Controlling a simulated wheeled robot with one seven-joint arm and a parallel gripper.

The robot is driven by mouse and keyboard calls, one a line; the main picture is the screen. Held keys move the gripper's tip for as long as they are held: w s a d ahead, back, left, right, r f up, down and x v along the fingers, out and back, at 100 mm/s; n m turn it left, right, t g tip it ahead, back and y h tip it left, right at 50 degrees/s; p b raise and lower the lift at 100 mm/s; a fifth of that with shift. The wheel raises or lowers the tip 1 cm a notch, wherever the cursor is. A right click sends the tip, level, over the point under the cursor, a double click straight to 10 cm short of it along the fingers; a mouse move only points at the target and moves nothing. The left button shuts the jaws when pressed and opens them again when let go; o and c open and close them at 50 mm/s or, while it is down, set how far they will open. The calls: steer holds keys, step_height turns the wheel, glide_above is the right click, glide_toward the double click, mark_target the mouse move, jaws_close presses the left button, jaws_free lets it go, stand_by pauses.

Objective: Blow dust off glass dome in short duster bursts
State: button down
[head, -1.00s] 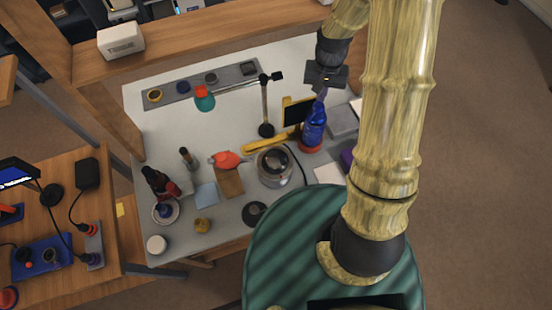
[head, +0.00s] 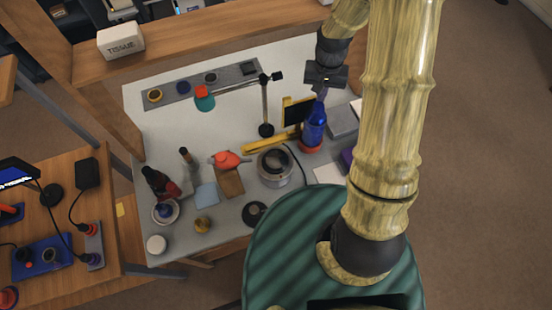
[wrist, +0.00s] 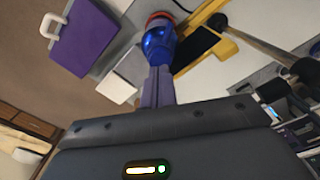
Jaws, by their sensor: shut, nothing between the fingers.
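A round glass-topped thing with a pale metallic rim (head: 275,165), probably the glass dome, stands near the middle of the bench; dust on it is too small to tell. A red-orange blower-shaped thing (head: 228,160), possibly the duster, lies just left of it beside a brown pad. A shiny blue bottle (head: 314,125) stands on a red base to the right; it also shows in the wrist view (wrist: 158,42). My gripper (head: 321,95) is shut and empty above the blue bottle. Its fingers (wrist: 158,72) overlap the bottle in the wrist view; I cannot tell whether they touch.
A yellow arm (head: 262,144) with a dark screen (head: 297,112) and a lamp stand (head: 265,110) are left of the bottle. A purple thing (wrist: 82,38) and grey boxes are near it. Several small jars and a tray (head: 185,90) share the bench.

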mark_target(319, 105)
steer(key=shift+f, duration=0.1)
steer(key=shift+f+b, duration=1.1)
steer(key=shift+f, duration=0.4)
steer(key=shift+r, duration=0.15)
stand_by(0.6)
steer(key=shift+r+p, duration=1.25)
steer(key=shift+r, duration=0.2)
stand_by(2.0)
step_height(319, 105, up, 5)
steer(key=p, duration=0.4)
stand_by(0.7)
